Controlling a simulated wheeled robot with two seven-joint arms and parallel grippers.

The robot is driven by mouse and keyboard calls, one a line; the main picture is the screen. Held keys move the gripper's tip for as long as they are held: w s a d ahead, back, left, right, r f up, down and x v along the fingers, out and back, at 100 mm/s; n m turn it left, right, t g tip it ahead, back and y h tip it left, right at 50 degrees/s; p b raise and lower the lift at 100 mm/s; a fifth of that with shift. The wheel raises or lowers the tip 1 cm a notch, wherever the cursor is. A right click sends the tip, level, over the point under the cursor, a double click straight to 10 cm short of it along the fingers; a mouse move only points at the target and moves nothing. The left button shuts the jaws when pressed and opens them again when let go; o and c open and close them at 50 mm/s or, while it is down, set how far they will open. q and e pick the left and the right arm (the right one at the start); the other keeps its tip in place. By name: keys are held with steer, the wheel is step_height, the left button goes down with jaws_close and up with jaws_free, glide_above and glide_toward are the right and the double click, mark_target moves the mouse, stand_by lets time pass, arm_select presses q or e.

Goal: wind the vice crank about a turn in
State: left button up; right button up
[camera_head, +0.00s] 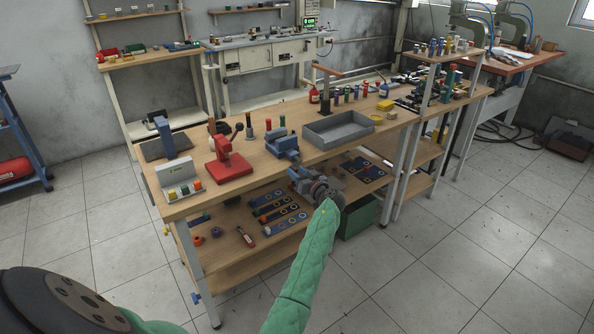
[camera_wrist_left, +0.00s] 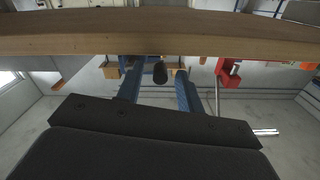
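The blue vice (camera_head: 283,143) stands on the wooden bench near its front edge. Its crank is too small to make out in the head view. My left gripper (camera_head: 303,180) is in front of the bench edge, below and slightly right of the vice. In the left wrist view, the blue fingers of my left gripper (camera_wrist_left: 159,90) stand apart. A dark rounded knob (camera_wrist_left: 160,72), possibly the crank's handle end, shows between them near the bench edge. A gap shows on each side of it; I cannot tell its depth. My right gripper is not in view.
A red press (camera_head: 229,163) stands left of the vice, and a grey tray (camera_head: 338,130) stands to its right. The red press also shows in the left wrist view (camera_wrist_left: 228,72). The lower shelf holds dark strips (camera_head: 285,222). The floor in front is clear.

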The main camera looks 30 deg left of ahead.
arm_select(q)
steer(key=shift+w+a, duration=0.15)
steer(key=shift+a, duration=0.2)
jaws_close()
